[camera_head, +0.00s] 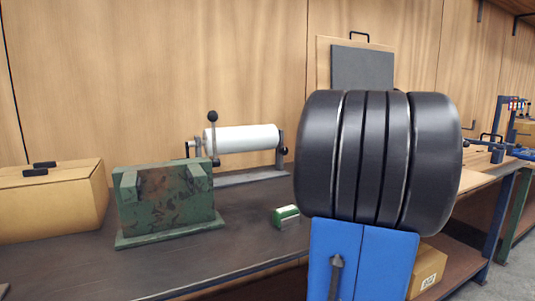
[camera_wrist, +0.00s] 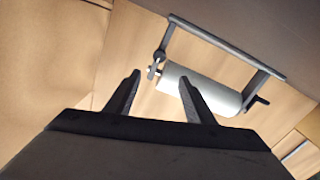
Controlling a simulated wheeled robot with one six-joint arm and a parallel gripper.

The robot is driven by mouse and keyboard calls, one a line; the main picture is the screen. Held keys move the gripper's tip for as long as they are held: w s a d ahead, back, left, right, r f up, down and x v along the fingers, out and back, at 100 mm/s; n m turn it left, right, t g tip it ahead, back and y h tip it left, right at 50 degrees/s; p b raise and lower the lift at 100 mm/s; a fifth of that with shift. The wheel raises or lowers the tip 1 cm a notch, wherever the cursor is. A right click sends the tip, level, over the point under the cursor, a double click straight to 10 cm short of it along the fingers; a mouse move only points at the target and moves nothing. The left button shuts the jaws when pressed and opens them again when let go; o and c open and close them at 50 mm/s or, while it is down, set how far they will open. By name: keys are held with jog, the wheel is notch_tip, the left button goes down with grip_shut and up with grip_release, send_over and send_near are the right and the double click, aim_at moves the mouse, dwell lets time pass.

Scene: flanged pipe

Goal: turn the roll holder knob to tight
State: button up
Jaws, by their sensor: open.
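The roll holder (camera_head: 245,180) stands at the back of the bench, a grey frame carrying a white roll (camera_head: 245,138). A black ball knob (camera_head: 213,116) tops its left end, and a small dark knob (camera_head: 284,150) is at the right end. In the wrist view the holder (camera_wrist: 220,42) appears inverted, with the roll (camera_wrist: 205,88), a small knob or clamp (camera_wrist: 154,70) at the left and a dark handle (camera_wrist: 262,99) at the right. My gripper (camera_wrist: 160,76) is open and empty. The left-end clamp appears between its fingertips; distance is unclear. I cannot tell the knob's setting.
A green metal block (camera_head: 165,200) stands in front of the holder on the left. A cardboard box (camera_head: 50,200) is at far left. A small green-and-white item (camera_head: 286,216) lies on the dark bench. A wooden wall is behind.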

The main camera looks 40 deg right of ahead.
aim_at(285, 151)
jog(key=shift+y, duration=0.3)
jog(key=x, duration=1.7)
jog(key=shift+w+d+r, duration=0.1)
jog(key=shift+d, duration=0.35)
jog(key=c, duration=1.1)
